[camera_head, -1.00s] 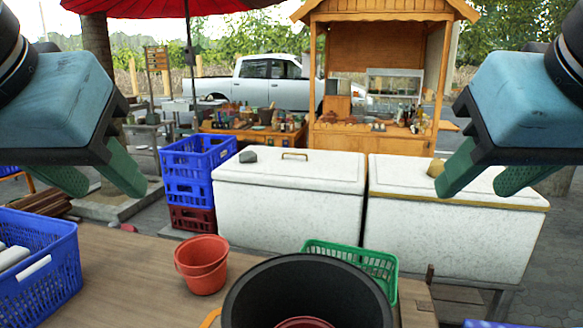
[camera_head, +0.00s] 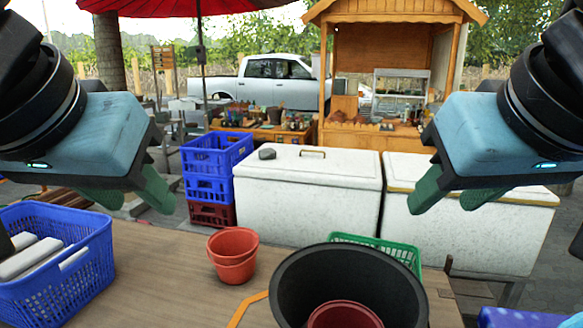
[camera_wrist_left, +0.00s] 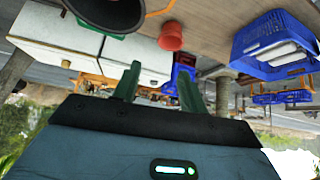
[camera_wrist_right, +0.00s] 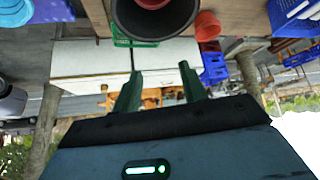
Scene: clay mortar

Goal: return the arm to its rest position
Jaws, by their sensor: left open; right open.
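My left gripper (camera_head: 128,198) is raised at the left of the head view, above the table (camera_head: 150,262). Its green fingers stand apart and empty in the left wrist view (camera_wrist_left: 160,88). My right gripper (camera_head: 445,195) is raised at the right of the head view, in front of a white chest. Its fingers stand apart with nothing between them in the right wrist view (camera_wrist_right: 158,90). Both grippers are held clear of the objects on the table.
A large black pot (camera_head: 290,290) with a red pot (camera_head: 345,316) inside stands at the table's front. Stacked red pots (camera_head: 232,262), a blue basket (camera_head: 85,275) and a green basket (camera_head: 405,256) are nearby. White chests (camera_head: 300,205) stand behind.

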